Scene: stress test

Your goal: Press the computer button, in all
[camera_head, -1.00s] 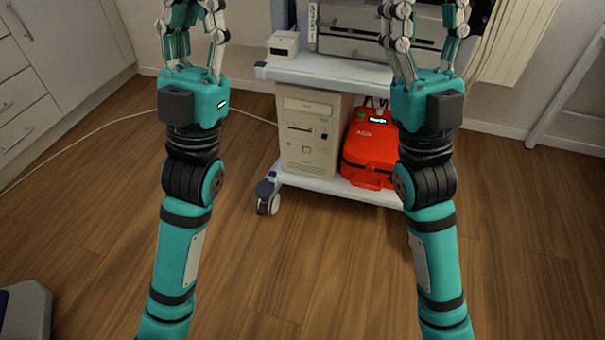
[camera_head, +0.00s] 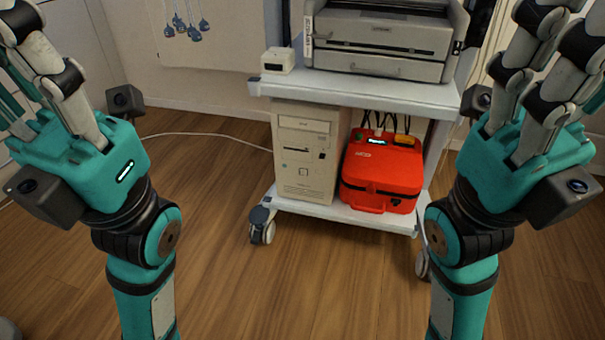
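The computer is a beige upright tower (camera_head: 307,180) on the lower shelf of a wheeled cart, centre of the view. Its front panel faces me and shows drive slots and a small square mark; I cannot tell for sure which detail is the button. My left gripper (camera_head: 40,70) is raised at the left edge, well apart from the computer. My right gripper (camera_head: 548,75) is raised at the right edge, also apart from it. The fingers of both point up and partly leave the frame. I cannot see the fingertips well enough to tell open from shut.
A red case (camera_head: 382,172) stands right of the computer on the same lower shelf (camera_head: 340,212). The upper shelf (camera_head: 365,93) carries a grey printer (camera_head: 382,40) and a small white box (camera_head: 278,60). A white cable crosses the floor at left. The wooden floor (camera_head: 300,285) in front is clear.

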